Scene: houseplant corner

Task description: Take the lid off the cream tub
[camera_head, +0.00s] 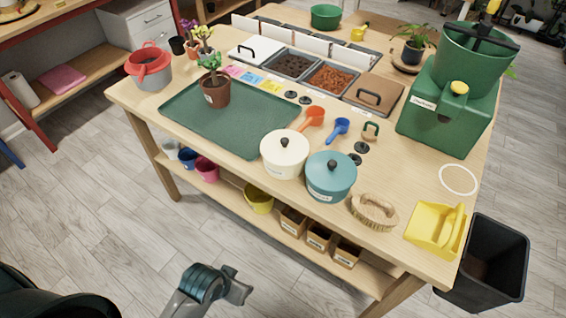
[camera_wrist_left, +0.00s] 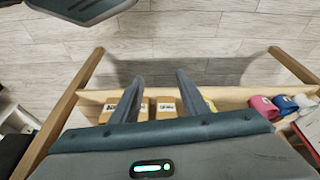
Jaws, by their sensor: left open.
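The cream tub (camera_head: 283,167) stands upright near the front edge of the table, right of the green tray. Its cream lid (camera_head: 273,146) with a dark round knob (camera_head: 284,142) sits on top of it. My left gripper shows in the left wrist view (camera_wrist_left: 160,78), its two grey fingers apart with nothing between them. It is away from the tub, and the tub is not in that view. In the head view, part of my arm shows at the bottom, below the table's front edge. My right gripper is not in view.
A teal lidded tub (camera_head: 331,181) stands close against the cream tub's right side. An orange scoop (camera_head: 312,117) and blue scoop (camera_head: 338,129) lie behind. A green tray (camera_head: 228,130) with a potted plant is left. A wooden brush (camera_head: 374,212) lies further right.

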